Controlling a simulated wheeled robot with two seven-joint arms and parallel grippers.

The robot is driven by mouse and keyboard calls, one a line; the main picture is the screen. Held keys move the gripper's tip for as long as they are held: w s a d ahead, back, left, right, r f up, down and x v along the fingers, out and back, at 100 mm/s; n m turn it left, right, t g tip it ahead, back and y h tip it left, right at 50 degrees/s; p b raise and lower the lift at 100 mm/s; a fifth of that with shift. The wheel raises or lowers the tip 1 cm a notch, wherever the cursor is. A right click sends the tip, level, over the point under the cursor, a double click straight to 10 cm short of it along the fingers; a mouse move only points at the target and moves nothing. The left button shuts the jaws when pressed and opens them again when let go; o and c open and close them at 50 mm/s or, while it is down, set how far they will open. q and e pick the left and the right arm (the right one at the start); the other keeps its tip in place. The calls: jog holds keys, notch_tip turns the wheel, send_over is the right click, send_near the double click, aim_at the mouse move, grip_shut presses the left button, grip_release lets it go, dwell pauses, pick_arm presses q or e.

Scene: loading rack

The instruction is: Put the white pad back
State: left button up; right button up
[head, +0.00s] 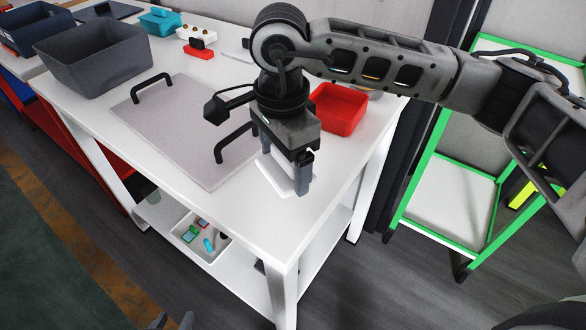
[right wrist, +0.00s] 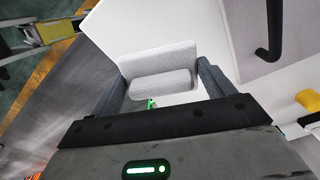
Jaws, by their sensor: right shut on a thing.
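The white pad (head: 275,175) is in my right gripper (head: 290,178) above the near right part of the white table. In the right wrist view, the pad (right wrist: 157,60) is pale and sits between the two fingers of my right gripper (right wrist: 160,85), which is shut on it. Whether the pad touches the tabletop is unclear. My left gripper (head: 174,322) shows only as dark tips at the bottom edge of the head view; its opening is not clear.
A grey board with two black handles (head: 175,130) lies left of my right gripper. A red bin (head: 340,108) stands behind it. A dark grey bin (head: 95,60) and a teal container (head: 160,22) stand further back. A tray (head: 190,245) sits on the lower shelf.

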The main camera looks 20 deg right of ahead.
aim_at(293, 176)
jog(key=shift+w+d+f, duration=0.35)
jog(key=shift+d+f, duration=0.3)
jog(key=shift+f, duration=0.2)
jog(key=f, duration=0.1)
jog(key=f+p, duration=0.1)
jog(key=f, duration=0.1)
jog(key=shift+w+d, duration=0.1)
jog(key=shift+d, duration=0.15)
jog(key=shift+f, duration=0.35)
jog(key=shift+f, duration=0.1)
